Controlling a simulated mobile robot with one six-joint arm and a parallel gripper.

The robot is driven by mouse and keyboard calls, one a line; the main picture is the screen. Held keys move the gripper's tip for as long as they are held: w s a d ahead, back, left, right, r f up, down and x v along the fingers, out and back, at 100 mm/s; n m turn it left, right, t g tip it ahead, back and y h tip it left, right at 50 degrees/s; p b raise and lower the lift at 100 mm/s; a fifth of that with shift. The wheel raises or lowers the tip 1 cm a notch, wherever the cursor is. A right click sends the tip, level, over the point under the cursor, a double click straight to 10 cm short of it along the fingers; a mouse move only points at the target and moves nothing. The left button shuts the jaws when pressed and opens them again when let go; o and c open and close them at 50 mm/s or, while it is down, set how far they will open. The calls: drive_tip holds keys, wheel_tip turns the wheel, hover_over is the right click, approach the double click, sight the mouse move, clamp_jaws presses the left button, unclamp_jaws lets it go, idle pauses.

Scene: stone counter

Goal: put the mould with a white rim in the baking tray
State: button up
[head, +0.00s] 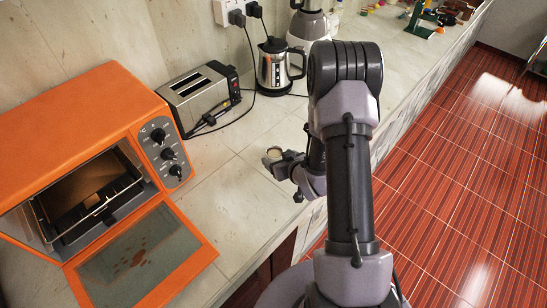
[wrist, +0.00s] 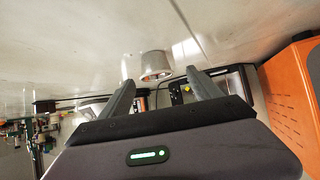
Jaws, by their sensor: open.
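The small mould (head: 275,153) stands on the counter and shows a pale rim in the head view. In the wrist view, the mould (wrist: 155,63) is a light grey cup just beyond and between my fingertips. My gripper (head: 283,163) is low over the counter, with its jaws apart around or just in front of the mould; contact cannot be told. Both fingers of my gripper (wrist: 161,82) show in the wrist view.
The orange oven (head: 85,120) has its glass door (head: 140,262) folded down toward the counter's front. A toaster (head: 202,95) and a steel kettle (head: 275,65) with cords stand at the back. The counter (head: 225,195) between oven and mould is clear.

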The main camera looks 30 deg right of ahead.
sight(272, 151)
drive_tip(key=x, duration=0.4)
drive_tip(key=b+x, duration=0.1)
drive_tip(key=x, duration=0.1)
drive_tip(key=shift+d+f, duration=0.1)
drive_tip(key=shift+d, duration=0.25)
clamp_jaws()
drive_tip(key=shift+r+p, duration=0.55)
drive_tip(key=shift+r, duration=1.4)
drive_tip(key=shift+s+a, duration=0.3)
drive_tip(key=shift+s, duration=0.5)
drive_tip(key=s+a, duration=0.1)
drive_tip(key=s, duration=0.2)
drive_tip(key=s+a+r+p, duration=0.1)
drive_tip(key=s+a, duration=0.1)
drive_tip(key=s, duration=0.2)
drive_tip(key=s+a, duration=0.2)
drive_tip(key=s, duration=0.2)
drive_tip(key=shift+s+r, duration=0.25)
drive_tip(key=shift+r, duration=0.05)
drive_tip(key=shift+s+a+f+p, duration=0.1)
drive_tip(key=shift+s+a+p, duration=0.15)
drive_tip(key=shift+s+p, duration=0.8)
